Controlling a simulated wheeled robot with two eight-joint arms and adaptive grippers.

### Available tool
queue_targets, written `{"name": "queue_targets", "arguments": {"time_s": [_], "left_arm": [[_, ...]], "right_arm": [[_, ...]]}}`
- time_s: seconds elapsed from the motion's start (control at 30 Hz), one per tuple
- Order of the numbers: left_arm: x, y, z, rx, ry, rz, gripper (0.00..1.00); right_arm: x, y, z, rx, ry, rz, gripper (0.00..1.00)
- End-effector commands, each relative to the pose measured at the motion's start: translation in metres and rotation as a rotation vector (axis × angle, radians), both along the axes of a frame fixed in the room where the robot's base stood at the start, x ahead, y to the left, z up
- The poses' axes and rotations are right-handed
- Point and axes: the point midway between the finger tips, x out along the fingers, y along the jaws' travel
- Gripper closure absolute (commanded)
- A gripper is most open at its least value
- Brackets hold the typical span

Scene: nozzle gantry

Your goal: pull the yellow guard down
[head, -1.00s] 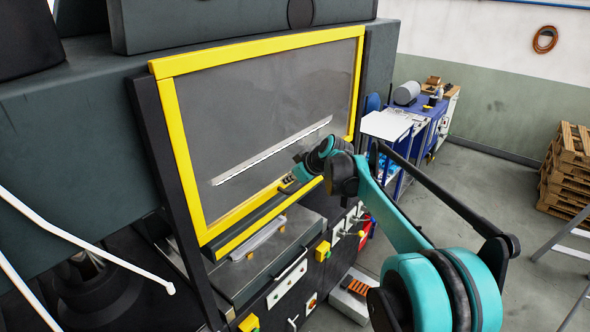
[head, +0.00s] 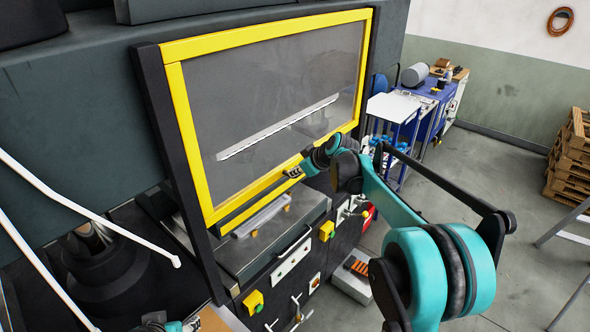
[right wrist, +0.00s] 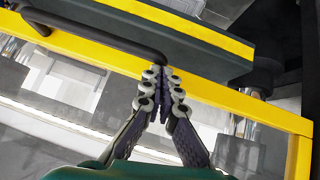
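The yellow guard (head: 188,128) is a yellow frame around a clear panel on the front of the dark machine. Its lower rail also shows in the right wrist view (right wrist: 225,96). A black bar handle (right wrist: 90,35) runs along this rail. My right gripper (head: 291,173) is at the lower rail. In the right wrist view its fingers (right wrist: 160,68) are together, with their tips at the handle's right end. I cannot tell whether the handle is between them. A teal and grey part at the bottom edge of the head view seems to be my left gripper (head: 153,321), mostly cut off.
A long pale bar (head: 278,128) shows behind the panel. Below the guard are a ledge and a control front with yellow buttons (head: 326,231). A blue workbench (head: 437,104) stands to the right, pallets (head: 569,165) farther right. The floor between is clear.

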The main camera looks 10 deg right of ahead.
Motion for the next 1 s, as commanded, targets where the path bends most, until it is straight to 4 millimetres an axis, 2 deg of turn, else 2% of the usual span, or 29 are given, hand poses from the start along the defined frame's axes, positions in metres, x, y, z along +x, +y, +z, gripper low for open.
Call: {"name": "queue_targets", "arguments": {"time_s": [0.03, 0.17, 0.7, 0.9, 1.0], "left_arm": [[0.000, 0.000, -0.019, 0.000, 0.000, 0.000, 0.47], [0.000, 0.000, -0.051, 0.000, 0.000, 0.000, 0.47], [0.000, 0.000, -0.183, 0.000, 0.000, 0.000, 0.47], [0.000, 0.000, -0.221, 0.000, 0.000, 0.000, 0.47], [0.000, 0.000, -0.235, 0.000, 0.000, 0.000, 0.47]], "right_arm": [[0.000, 0.000, -0.023, -0.001, 0.003, 0.002, 1.00], [0.000, 0.000, -0.066, -0.001, 0.003, 0.002, 1.00], [0.000, 0.000, -0.259, -0.001, 0.002, 0.002, 1.00], [0.000, 0.000, -0.316, -0.001, 0.002, 0.002, 1.00], [0.000, 0.000, -0.338, -0.001, 0.002, 0.002, 1.00]]}}
